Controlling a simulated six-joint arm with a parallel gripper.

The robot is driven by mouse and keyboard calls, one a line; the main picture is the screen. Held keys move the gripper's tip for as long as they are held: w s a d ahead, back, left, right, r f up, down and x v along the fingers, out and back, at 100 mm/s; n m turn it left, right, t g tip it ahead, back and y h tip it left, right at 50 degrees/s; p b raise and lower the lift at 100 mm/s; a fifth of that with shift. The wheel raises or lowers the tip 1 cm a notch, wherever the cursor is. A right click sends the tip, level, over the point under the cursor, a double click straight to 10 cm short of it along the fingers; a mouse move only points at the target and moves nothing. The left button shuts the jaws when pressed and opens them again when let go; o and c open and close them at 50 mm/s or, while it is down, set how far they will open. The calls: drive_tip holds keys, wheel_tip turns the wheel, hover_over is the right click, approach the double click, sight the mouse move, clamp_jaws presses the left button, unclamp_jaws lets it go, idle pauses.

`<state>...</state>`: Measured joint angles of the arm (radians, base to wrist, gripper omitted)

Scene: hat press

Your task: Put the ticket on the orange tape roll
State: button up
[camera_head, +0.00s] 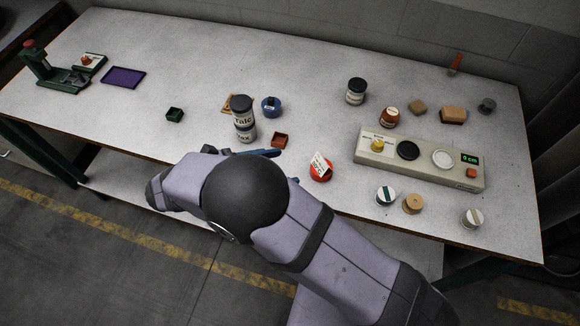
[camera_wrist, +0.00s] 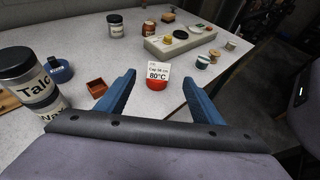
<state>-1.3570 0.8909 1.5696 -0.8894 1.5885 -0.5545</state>
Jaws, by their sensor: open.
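The ticket (camera_head: 320,161) is a small white card with black print and a red "80°C"; it also shows in the wrist view (camera_wrist: 157,70). It stands tilted in or on a round red base (camera_head: 321,175). A small tan-orange roll (camera_head: 412,204), which looks most like the orange tape roll, lies to the right, near the front edge, with nothing on top. My gripper (camera_wrist: 159,79) is open, its blue fingers apart, with the ticket and red base ahead between them in the wrist view. I cannot tell how far away they are.
Two stacked tins (camera_head: 243,120) and an orange-brown tray (camera_head: 282,140) stand left of the ticket. A beige control box (camera_head: 420,160) stands behind the rolls. A green-and-white roll (camera_head: 386,196) is beside the tan-orange one, and another pale roll (camera_head: 473,218) is further right.

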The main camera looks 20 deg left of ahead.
drive_tip(key=w+d+m+g, duration=0.3)
drive_tip(key=d+m+g, duration=0.2)
drive_tip(key=d, duration=0.5)
drive_tip(key=s+d+m+g+y, duration=0.2)
drive_tip(key=s+d+m+y, duration=0.1)
drive_tip(key=d+m, duration=0.7)
drive_tip(key=s+d+m+g+y, duration=0.2)
drive_tip(key=s+d+m+y, duration=0.2)
drive_tip(key=d+m, duration=0.5)
drive_tip(key=m+y, duration=0.2)
drive_tip(key=m, duration=0.1)
drive_tip(key=shift+s+d+f, duration=0.2)
drive_tip(key=shift+d+f, duration=0.15)
